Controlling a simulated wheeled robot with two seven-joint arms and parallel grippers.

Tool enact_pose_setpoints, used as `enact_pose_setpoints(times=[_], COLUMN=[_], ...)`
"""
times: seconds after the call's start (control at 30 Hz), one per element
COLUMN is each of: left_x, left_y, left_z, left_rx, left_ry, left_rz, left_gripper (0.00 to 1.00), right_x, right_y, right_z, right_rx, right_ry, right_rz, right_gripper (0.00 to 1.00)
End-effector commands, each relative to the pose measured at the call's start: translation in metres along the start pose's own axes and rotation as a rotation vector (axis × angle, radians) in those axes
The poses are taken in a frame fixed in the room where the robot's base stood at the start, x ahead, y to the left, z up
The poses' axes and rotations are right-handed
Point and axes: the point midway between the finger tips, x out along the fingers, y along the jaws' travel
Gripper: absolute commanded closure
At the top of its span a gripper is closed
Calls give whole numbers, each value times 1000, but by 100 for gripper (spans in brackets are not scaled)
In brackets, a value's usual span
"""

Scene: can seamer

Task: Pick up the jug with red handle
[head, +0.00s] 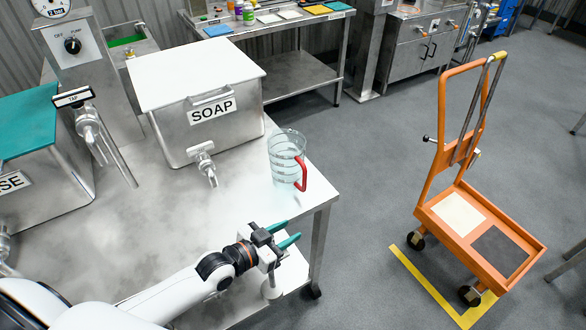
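A clear jug (284,158) with dark bands stands upright near the right edge of the steel table (150,235). Its red handle (301,174) is on the side facing the lower right. My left gripper (289,232) is in front of the jug, apart from it, near the table's front right corner. Its two green-tipped fingers are spread with a gap between them, and nothing shows between them. My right gripper is not in view.
A steel SOAP tank (206,128) with a white lid and a tap (204,163) stands left of the jug. Another tap (88,125) and a teal-lidded tank (45,185) are farther left. An orange trolley (425,212) stands on the floor at right. The table's middle is clear.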

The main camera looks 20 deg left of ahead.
Motion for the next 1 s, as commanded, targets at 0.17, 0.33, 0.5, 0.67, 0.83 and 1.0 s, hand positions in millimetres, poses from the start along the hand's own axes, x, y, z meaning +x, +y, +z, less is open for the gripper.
enact_pose_setpoints(times=[0.17, 0.33, 0.5, 0.67, 0.83, 1.0], left_x=[0, 0, 24, 50, 63, 80], left_y=[37, 54, 56, 56, 56, 58], left_z=[28, 42, 52, 58, 61, 71], left_rx=[17, 19, 18, 17, 18, 19], left_ry=[-196, -279, -289, -287, -284, -285], left_rz=[12, 28, 30, 30, 29, 29], left_gripper=[63, 63, 63, 63, 63, 63], right_x=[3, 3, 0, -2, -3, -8], right_y=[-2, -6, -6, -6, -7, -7], right_z=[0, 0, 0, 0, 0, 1], right_rx=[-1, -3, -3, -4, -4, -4], right_ry=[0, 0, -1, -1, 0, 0], right_rz=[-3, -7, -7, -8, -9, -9], right_gripper=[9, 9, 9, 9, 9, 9])
